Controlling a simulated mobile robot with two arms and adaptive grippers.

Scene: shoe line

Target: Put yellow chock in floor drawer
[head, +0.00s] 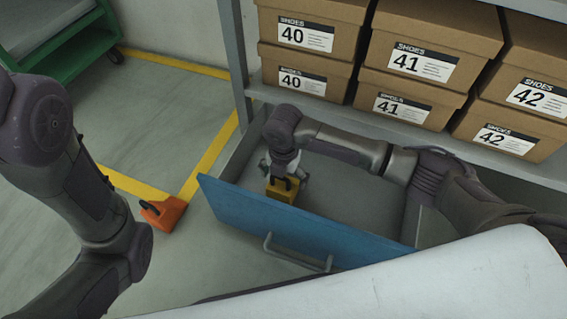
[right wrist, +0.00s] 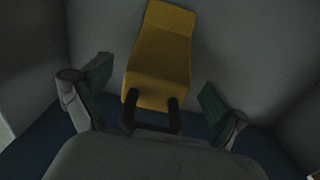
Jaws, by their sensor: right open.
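The yellow chock (head: 282,191) is inside the open floor drawer (head: 300,228), near its left front corner. In the right wrist view the yellow chock (right wrist: 160,62) has a dark handle (right wrist: 152,122) on the end nearest the gripper. My right gripper (head: 284,178) reaches down into the drawer at the chock. Its fingers (right wrist: 155,95) stand apart on both sides of the chock, with visible gaps and no contact. My left arm is at the left of the head view, but its gripper is not visible.
An orange chock (head: 164,213) with a dark handle lies on the floor left of the drawer. Shoe boxes (head: 305,35) fill the shelf (head: 350,122) above the drawer. A green cart (head: 75,45) stands at the upper left.

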